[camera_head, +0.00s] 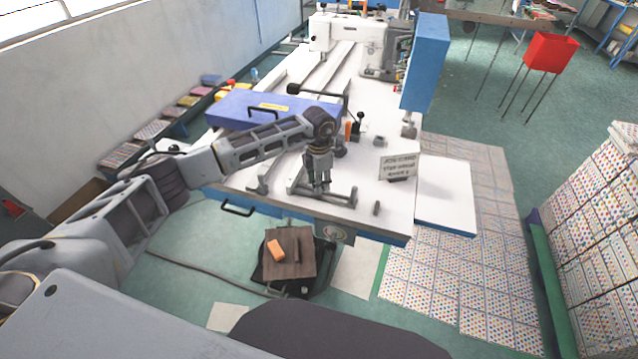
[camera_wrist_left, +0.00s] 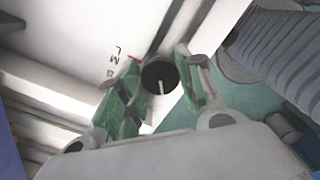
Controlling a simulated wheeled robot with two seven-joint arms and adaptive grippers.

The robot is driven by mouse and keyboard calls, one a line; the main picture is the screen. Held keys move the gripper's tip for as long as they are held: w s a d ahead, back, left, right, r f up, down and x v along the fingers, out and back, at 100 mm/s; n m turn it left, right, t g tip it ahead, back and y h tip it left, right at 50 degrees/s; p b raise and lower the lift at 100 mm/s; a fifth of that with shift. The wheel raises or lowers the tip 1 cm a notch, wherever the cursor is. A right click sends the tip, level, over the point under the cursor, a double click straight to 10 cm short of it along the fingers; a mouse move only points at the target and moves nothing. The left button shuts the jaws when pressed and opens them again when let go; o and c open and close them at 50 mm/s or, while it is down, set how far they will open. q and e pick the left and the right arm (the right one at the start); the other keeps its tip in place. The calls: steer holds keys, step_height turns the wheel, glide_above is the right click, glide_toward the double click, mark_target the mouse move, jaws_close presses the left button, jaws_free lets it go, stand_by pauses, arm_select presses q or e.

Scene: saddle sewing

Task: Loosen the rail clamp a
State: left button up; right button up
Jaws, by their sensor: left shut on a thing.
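My left gripper (camera_head: 319,186) reaches in from the left and points down at the near end of the rails on the white sewing table (camera_head: 396,212). In the left wrist view its two green-padded fingers (camera_wrist_left: 160,92) are shut on a dark round knob (camera_wrist_left: 158,74) with a pale bar on its face, which looks like the rail clamp. Small letters are printed on the white surface beside it. In the head view the fingers hide the knob. A grey cross rail (camera_head: 340,199) lies by the fingertips. My right gripper is not in view.
A blue case (camera_head: 262,108) with a black handle lies behind my left arm. A small sign (camera_head: 399,167) stands to the right of the gripper. A white sewing machine (camera_head: 362,45) stands at the far end. A stool (camera_head: 290,250) with an orange block is below the table edge.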

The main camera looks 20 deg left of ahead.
arm_select(q)
steer(key=n+b, duration=0.1)
steer(key=n, duration=0.2)
steer(key=shift+n, duration=0.3)
steer(key=n, duration=0.3)
steer(key=shift+n+b, duration=0.35)
steer(key=shift+n, duration=1.25)
steer(key=n, duration=0.3)
steer(key=shift+w+r, duration=0.1)
steer(key=shift+a+n, duration=0.1)
steer(key=shift+n, duration=0.3)
steer(key=shift+b, duration=0.3)
